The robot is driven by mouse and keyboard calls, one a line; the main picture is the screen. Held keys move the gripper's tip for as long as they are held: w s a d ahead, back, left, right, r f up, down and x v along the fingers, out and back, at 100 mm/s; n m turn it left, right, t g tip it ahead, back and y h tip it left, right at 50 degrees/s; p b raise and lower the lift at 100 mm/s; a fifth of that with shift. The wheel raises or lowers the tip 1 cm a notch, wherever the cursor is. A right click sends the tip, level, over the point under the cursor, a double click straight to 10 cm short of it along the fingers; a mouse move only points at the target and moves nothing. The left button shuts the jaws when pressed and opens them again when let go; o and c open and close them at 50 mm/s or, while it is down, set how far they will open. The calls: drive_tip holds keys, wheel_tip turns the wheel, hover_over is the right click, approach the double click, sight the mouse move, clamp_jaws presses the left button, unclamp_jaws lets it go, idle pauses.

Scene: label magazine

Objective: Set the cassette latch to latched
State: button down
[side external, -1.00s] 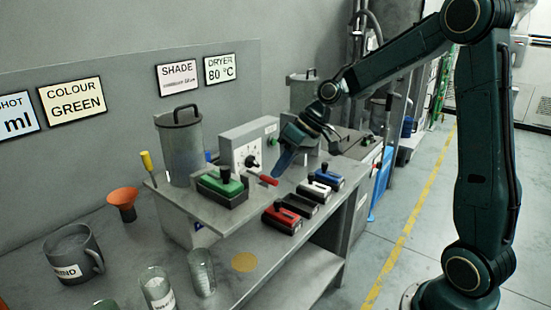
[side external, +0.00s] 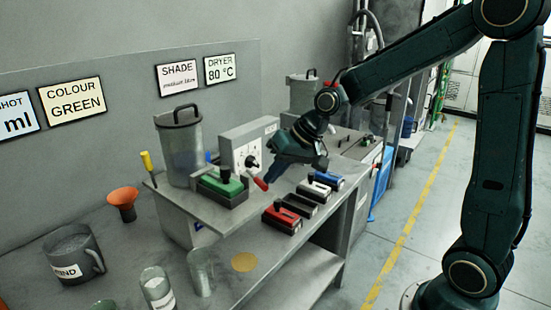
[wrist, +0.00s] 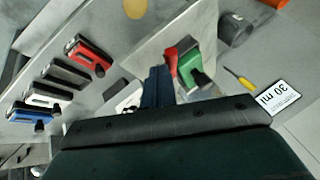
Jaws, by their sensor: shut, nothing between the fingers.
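The latch's red lever (side external: 261,184) sticks out beside the green cassette (side external: 222,188), at its right end, and points toward the front of the shelf. In the wrist view the red lever (wrist: 171,66) lies against the green cassette (wrist: 188,62). My gripper (side external: 268,179) is shut and empty, its fingertips low beside the red lever on its right in the side view. In the wrist view the fingers (wrist: 157,74) are together just left of the lever. They look very close to it; I cannot tell if they touch.
Red, black, white and blue cassettes (side external: 281,219) sit in a row to the right. A grey box with a dial (side external: 245,143) stands behind the lever. A lidded canister (side external: 180,150) and a yellow-handled screwdriver (side external: 147,162) are at the left. The lower bench front has free room.

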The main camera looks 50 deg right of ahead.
sight(265, 185)
drive_tip(key=a+m, duration=0.1)
drive_tip(key=a+m+h, duration=0.2)
drive_tip(key=shift+w+m+t, duration=0.25)
drive_tip(key=shift+m+t, duration=0.05)
drive_tip(key=m, duration=0.1)
drive_tip(key=w+a+m+h, duration=0.1)
drive_tip(key=a+m+h, duration=0.1)
drive_tip(key=shift+w+a+m, duration=0.25)
drive_tip(key=shift+m, duration=0.05)
drive_tip(key=w+m+h, duration=0.1)
drive_tip(key=a+m+h, duration=0.1)
drive_tip(key=m, duration=0.1)
drive_tip(key=shift+w+a, duration=0.3)
drive_tip(key=shift+w, duration=0.1)
drive_tip(key=shift+w+a+m+g+h, duration=0.2)
drive_tip(key=shift+w+m+g+h, duration=0.25)
drive_tip(key=shift+m, duration=0.4)
drive_tip(key=shift+w+a+m+g+h, duration=0.3)
drive_tip(key=shift+w+m, duration=0.25)
drive_tip(key=shift+m, duration=0.3)
drive_tip(key=shift+w+d, duration=0.1)
drive_tip(key=shift+s+r, duration=0.25)
drive_tip(key=shift+s, duration=0.7)
drive_tip(key=shift+s+r, duration=0.15)
drive_tip(key=shift+s, duration=0.95)
drive_tip(key=v, duration=1)
drive_tip(key=shift+s+d, duration=0.15)
drive_tip(key=shift+s, duration=0.1)
